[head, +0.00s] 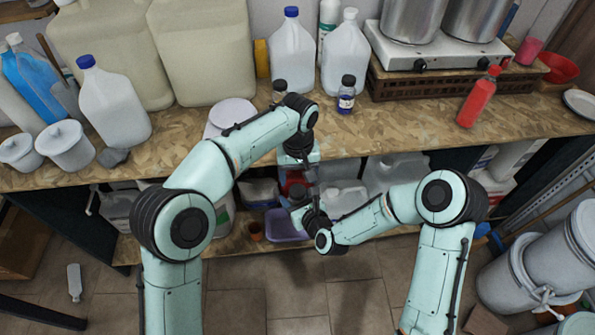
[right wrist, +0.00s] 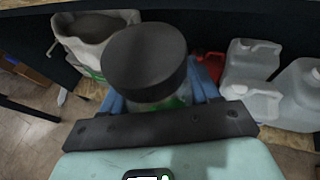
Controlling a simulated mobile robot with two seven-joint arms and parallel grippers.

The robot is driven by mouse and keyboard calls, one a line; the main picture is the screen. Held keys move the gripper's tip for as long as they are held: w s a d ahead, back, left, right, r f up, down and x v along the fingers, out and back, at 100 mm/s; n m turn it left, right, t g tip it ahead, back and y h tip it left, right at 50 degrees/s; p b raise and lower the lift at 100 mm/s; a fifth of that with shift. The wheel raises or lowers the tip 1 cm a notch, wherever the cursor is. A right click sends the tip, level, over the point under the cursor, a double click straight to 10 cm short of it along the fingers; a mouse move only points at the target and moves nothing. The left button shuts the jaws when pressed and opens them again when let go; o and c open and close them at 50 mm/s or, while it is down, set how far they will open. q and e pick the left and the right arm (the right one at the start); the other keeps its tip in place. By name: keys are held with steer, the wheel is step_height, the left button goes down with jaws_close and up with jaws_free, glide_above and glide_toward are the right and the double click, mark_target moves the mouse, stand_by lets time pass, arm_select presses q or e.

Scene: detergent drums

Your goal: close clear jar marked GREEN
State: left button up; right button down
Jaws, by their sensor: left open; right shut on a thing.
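The clear jar (right wrist: 152,105) shows in the right wrist view with green on its side. A wide black lid (right wrist: 145,58) sits over its mouth; I cannot tell how tightly. The blue fingers of my right gripper (right wrist: 158,100) are shut on the jar from both sides. In the head view my right gripper (head: 302,212) is in front of the counter, below its edge, and the jar is hard to make out. My left gripper (head: 312,178) is open just above it, pointing down, its fingertips largely hidden.
The wooden counter (head: 400,150) holds a dark-capped jar with purple (head: 346,95), another dark-capped jar (head: 279,90) partly behind my left arm, a red bottle (head: 478,98) and white jugs (head: 292,52). A lower shelf holds containers and a purple tub (head: 285,228).

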mark_target(298, 190)
arm_select(q)
step_height(298, 190, up, 2)
steer(key=n, duration=0.4)
steer(key=shift+w+r+n, duration=0.1)
steer(key=shift+n, duration=0.3)
steer(key=shift+f, duration=4)
steer(key=shift+c, duration=0.3)
steer(key=c, duration=1)
steer(key=m, duration=0.6)
steer(key=shift+m, duration=0.3)
steer(key=shift+c, duration=0.3)
steer(key=o, duration=1.2)
